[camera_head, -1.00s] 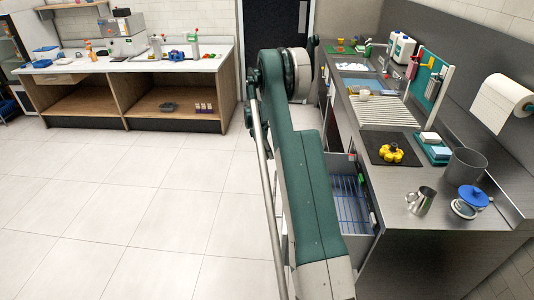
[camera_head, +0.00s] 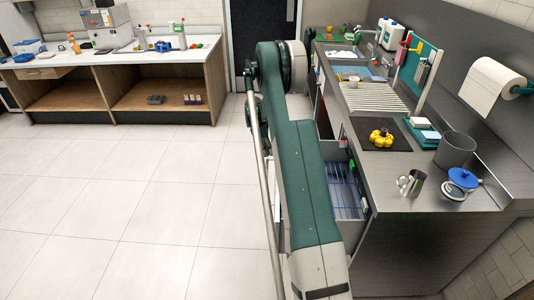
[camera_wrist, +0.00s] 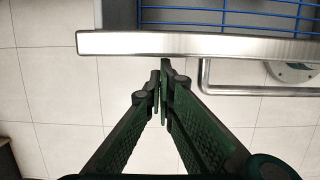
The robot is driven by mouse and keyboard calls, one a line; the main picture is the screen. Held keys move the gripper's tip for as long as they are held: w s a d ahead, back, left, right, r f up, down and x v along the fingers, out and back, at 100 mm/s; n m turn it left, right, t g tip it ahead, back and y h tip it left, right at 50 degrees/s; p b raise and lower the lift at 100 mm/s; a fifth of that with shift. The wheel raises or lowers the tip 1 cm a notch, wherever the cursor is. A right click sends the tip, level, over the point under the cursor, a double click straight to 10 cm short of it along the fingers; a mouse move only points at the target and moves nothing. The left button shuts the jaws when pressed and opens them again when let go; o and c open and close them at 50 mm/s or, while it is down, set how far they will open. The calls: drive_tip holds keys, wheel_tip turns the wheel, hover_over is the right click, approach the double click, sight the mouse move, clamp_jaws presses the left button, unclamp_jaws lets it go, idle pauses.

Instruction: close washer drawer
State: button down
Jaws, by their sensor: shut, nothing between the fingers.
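The washer drawer (camera_head: 348,187) is pulled out from under the counter, and a blue wire rack shows inside it. My arm hides its left part in the head view. In the wrist view, the drawer's metal front edge (camera_wrist: 190,43) runs across the top, with the blue wires (camera_wrist: 240,18) beyond it. My gripper (camera_wrist: 160,72) is shut and empty, its fingertips just outside that front edge and left of the handle bar. I cannot tell whether they touch it. In the head view my arm hides the gripper.
The steel counter (camera_head: 400,190) holds a metal jug (camera_head: 411,183), a grey pot (camera_head: 455,150) and a yellow object (camera_head: 381,137) on a dark mat. A handle bar (camera_wrist: 255,91) sticks out below the drawer edge. The tiled floor (camera_head: 140,200) at left is clear.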

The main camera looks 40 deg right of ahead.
sight(326, 153)
drive_tip(key=s+d+b, duration=0.1)
drive_tip(key=s+d, duration=2.2)
drive_tip(key=shift+w+a, duration=0.1)
drive_tip(key=shift+w+a+b, duration=0.3)
drive_tip(key=shift+b, duration=0.05)
drive_tip(key=shift+w+a, duration=1.1)
drive_tip(key=p+v, duration=0.1)
drive_tip(key=v, duration=0.9)
drive_tip(key=shift+p, duration=0.35)
